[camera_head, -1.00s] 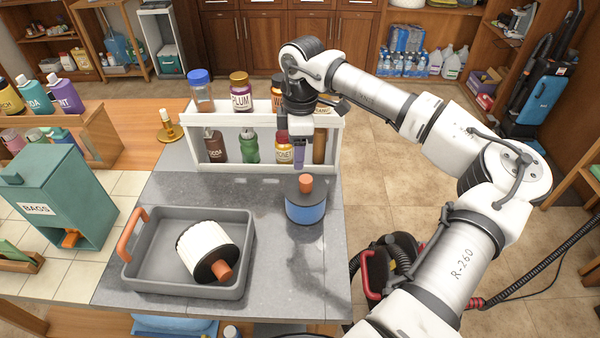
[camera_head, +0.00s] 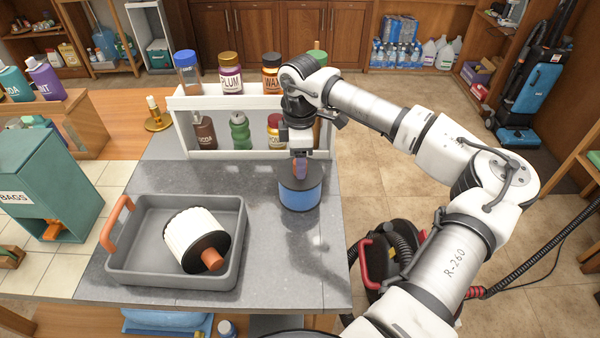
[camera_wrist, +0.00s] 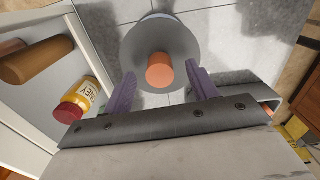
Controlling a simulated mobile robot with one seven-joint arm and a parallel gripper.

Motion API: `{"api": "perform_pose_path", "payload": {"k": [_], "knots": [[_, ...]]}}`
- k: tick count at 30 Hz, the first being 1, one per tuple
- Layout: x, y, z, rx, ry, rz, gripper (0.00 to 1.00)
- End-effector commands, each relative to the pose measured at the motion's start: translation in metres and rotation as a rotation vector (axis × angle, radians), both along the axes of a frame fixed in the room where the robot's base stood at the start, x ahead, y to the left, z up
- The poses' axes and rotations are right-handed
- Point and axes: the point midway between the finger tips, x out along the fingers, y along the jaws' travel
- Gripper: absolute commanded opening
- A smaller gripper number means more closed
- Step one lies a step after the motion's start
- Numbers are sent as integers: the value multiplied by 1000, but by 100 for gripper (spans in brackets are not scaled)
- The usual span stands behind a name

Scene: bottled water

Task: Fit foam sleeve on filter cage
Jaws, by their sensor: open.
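A blue cylinder (camera_head: 300,198) with a dark grey top disc stands upright on the grey counter, right of the tray. Its blue band may be the foam sleeve; I cannot tell. Its orange knob (camera_wrist: 159,70) shows in the wrist view. My gripper (camera_head: 300,170) is right above this cylinder. In the wrist view its purple fingers (camera_wrist: 162,90) are open, one on each side of the knob, with gaps between. A white pleated cylinder (camera_head: 194,238) with a dark end disc and orange knob (camera_head: 212,260) lies tilted in the grey tray (camera_head: 135,262).
A white bottle rack (camera_head: 172,105) stands behind the cylinder, close to my gripper. A honey bottle (camera_wrist: 85,98) stands in it. A teal BAGS box (camera_head: 40,185) is at the left. The counter front right of the tray is clear.

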Motion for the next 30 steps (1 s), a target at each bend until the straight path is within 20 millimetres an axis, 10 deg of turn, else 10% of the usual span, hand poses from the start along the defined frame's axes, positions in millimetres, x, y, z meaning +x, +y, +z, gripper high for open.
{"api": "perform_pose_path", "payload": {"k": [11, 30], "knots": [[0, 0, -6, 0, 0, 0, 58], [0, 0, -6, 0, 0, 0, 17]]}}
